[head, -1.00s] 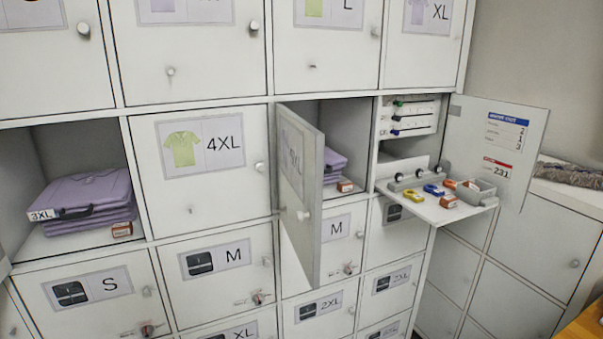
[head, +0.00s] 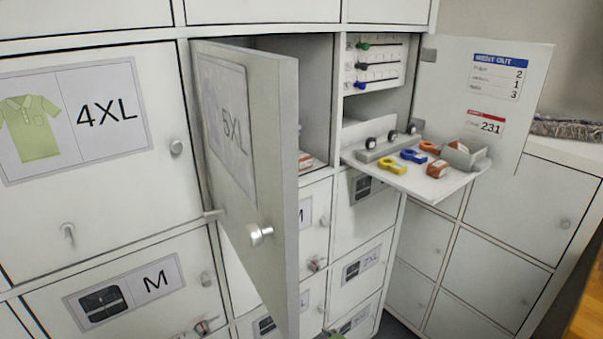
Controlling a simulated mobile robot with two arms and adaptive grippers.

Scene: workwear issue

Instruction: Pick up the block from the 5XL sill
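The 5XL door (head: 245,170) stands ajar, swung out toward me, with its round knob (head: 261,234) on the free edge. Behind it the 5XL compartment (head: 318,110) is partly open to view. A small orange-brown block (head: 306,160) lies on its sill, mostly hidden by the door edge. The purple folded clothes in that compartment are now out of sight behind the door. Neither of my grippers can be made out in the head view.
Closed 4XL locker (head: 160,200) is at left. A small green thing shows at the bottom edge.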

